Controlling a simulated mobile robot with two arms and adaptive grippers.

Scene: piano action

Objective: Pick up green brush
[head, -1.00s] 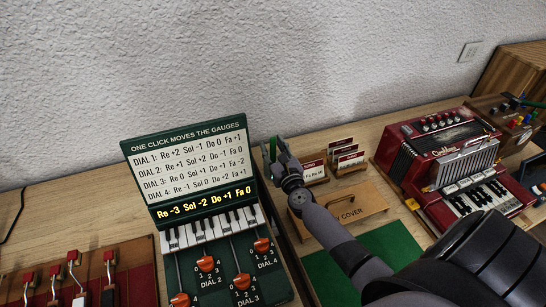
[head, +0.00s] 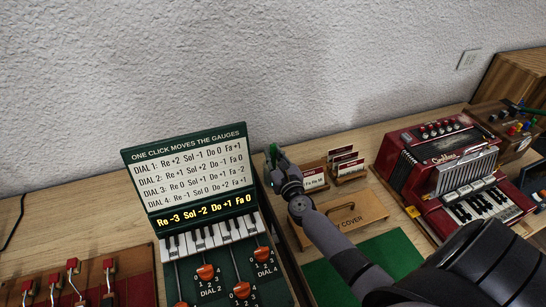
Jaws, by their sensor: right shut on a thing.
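My right gripper (head: 275,159) is beside the right edge of the green dial board, its arm coming in from the lower right. It is shut on a small green thing, apparently the green brush (head: 273,151), of which only a sliver shows at the fingertips. The rest of the brush is hidden by the gripper, and I cannot tell whether it is clear of the table. My left gripper is not in view.
The dial board (head: 190,175) with its keys and orange knobs stands left of the gripper. A wooden cover (head: 360,207), card holders (head: 347,165), a green mat (head: 385,255) and a red accordion (head: 440,160) lie to the right. A wall is behind.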

